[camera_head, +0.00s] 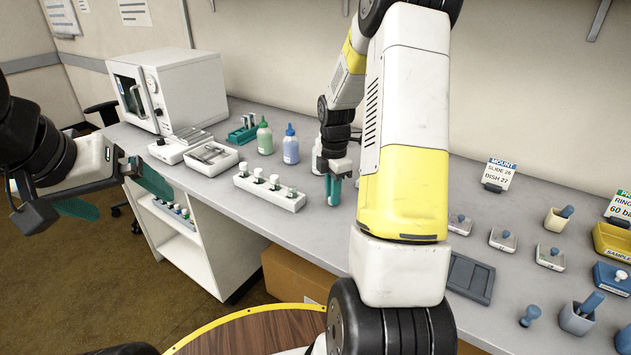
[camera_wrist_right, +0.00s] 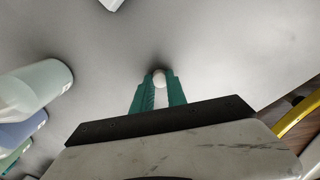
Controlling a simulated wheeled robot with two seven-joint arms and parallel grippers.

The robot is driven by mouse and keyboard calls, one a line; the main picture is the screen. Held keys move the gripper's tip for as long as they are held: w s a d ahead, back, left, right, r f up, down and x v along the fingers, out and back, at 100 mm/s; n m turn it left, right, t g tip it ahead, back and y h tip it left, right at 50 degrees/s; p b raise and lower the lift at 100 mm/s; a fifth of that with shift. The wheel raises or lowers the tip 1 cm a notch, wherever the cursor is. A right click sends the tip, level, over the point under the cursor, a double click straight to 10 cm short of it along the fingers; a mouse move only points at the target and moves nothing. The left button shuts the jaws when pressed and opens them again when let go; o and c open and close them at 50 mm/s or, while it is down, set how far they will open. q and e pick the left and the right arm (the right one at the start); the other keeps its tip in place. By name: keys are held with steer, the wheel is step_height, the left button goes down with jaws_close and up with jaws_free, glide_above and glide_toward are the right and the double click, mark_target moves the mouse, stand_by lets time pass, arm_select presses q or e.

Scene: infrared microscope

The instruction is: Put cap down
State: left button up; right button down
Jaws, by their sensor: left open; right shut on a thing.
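My right gripper (camera_head: 334,190) is low over the grey bench, right of the bottles. The right wrist view shows its green fingers (camera_wrist_right: 158,90) shut on a small white cap (camera_wrist_right: 160,79), with bare bench around it. I cannot tell whether the cap touches the bench. In the head view the fingers mostly hide the cap. A whitish bottle (camera_head: 316,157) stands just behind and left of the right gripper, partly hidden by it. My left gripper (camera_head: 115,196) is open and empty, off the bench at the left, its green fingers wide apart.
A green bottle (camera_head: 265,138) and a blue bottle (camera_head: 291,148) stand left of my right gripper. A white rack (camera_head: 269,192) of white-capped vials is at the front edge. A white oven (camera_head: 168,88) is at far left. A dark tray (camera_head: 470,279) and small dishes lie right.

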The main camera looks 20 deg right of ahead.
steer(key=c, duration=1.3)
jaws_free()
steer(key=shift+c, duration=0.2)
steer(key=s+a+r+m+t, duration=0.1)
steer(key=s+a+r+m, duration=0.1)
steer(key=r, duration=0.7)
steer(key=s+a+r+m+t, duration=0.1)
steer(key=s+a+r+m, duration=0.1)
steer(key=r, duration=0.7)
steer(key=s+a+r+m+t+y, duration=0.1)
steer(key=s+a+r+m+t, duration=0.1)
steer(key=s+a+m, duration=0.2)
steer(key=s+a+r+m+t+y, duration=0.1)
steer(key=s+a+m, duration=0.4)
steer(key=s+m, duration=0.6)
step_height(320, 180, up, 3)
steer(key=s+t, duration=0.1)
steer(key=s, duration=0.1)
steer(key=shift+s+f, duration=0.15)
steer(key=shift+s, duration=0.2)
